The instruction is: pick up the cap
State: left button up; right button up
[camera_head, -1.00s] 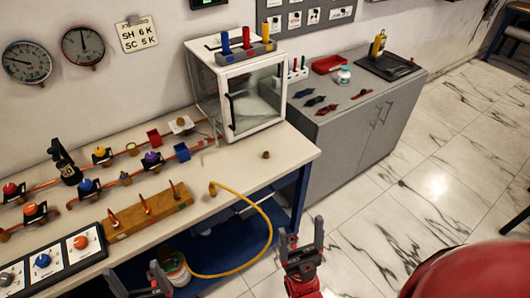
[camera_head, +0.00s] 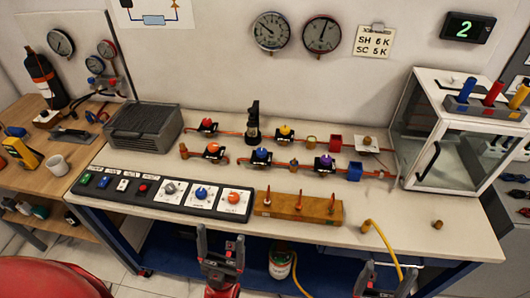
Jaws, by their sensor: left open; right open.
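A small brass-brown piece (camera_head: 438,224), which looks like the cap, stands on the right part of the white bench top (camera_head: 340,232), in front of the clear glass-sided box (camera_head: 456,150). My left gripper (camera_head: 221,245) is open and empty at the bench's front edge, below the control panel. My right gripper (camera_head: 385,275) is open and empty at the bottom of the picture, left of and nearer than the cap. It is apart from the cap. The lower part of my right gripper is cut off by the picture edge.
A yellow hose (camera_head: 385,243) ends at a brass fitting left of the cap and hangs over the front edge. A wooden block (camera_head: 298,207) with upright pins stands further left. Valves on red pipes (camera_head: 232,133) run behind. Bare bench surrounds the cap.

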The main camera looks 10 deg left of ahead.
aim_at(438, 224)
jog(key=u, duration=0.15)
jog(key=z, duration=1.25)
jog(key=i+j+z, duration=0.15)
jog(key=z, duration=0.3)
jog(key=i, duration=0.5)
